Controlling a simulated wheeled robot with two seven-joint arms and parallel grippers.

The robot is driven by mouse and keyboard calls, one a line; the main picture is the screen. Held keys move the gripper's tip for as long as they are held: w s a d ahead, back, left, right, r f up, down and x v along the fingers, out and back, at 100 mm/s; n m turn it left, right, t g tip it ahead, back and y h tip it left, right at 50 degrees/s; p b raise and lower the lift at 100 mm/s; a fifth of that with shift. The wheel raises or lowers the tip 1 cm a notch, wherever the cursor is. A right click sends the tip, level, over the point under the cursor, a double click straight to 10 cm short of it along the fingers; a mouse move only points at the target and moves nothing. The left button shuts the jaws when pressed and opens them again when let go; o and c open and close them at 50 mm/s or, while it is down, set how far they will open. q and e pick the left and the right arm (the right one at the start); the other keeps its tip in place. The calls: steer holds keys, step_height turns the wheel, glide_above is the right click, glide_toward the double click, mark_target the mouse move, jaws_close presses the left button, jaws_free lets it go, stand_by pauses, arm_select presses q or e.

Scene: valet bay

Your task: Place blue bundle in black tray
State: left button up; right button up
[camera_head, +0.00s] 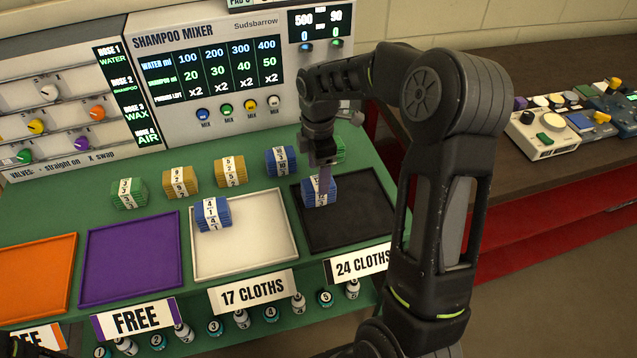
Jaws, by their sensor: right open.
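A blue bundle (316,194) with a white numbered band is in the black tray (350,228), near its back left. My right gripper (322,178) is open and right at the top of this bundle, with a finger close against it. I cannot tell whether they touch. A second blue bundle (213,213) is in the white tray (250,255). A third blue bundle (282,161) stands in the back row on the green counter. My left gripper is not visible; only a dark part shows at the bottom left corner.
Yellow bundles (230,171) and a green bundle (128,194) stand in the back row; another green one is partly hidden behind my right gripper. Purple (130,262) and orange (35,280) trays are empty. The shampoo mixer panel (220,80) rises behind. Small bottles line the front.

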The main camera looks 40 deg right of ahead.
step_height(320, 180, up, 7)
steer(key=shift+f, duration=0.2)
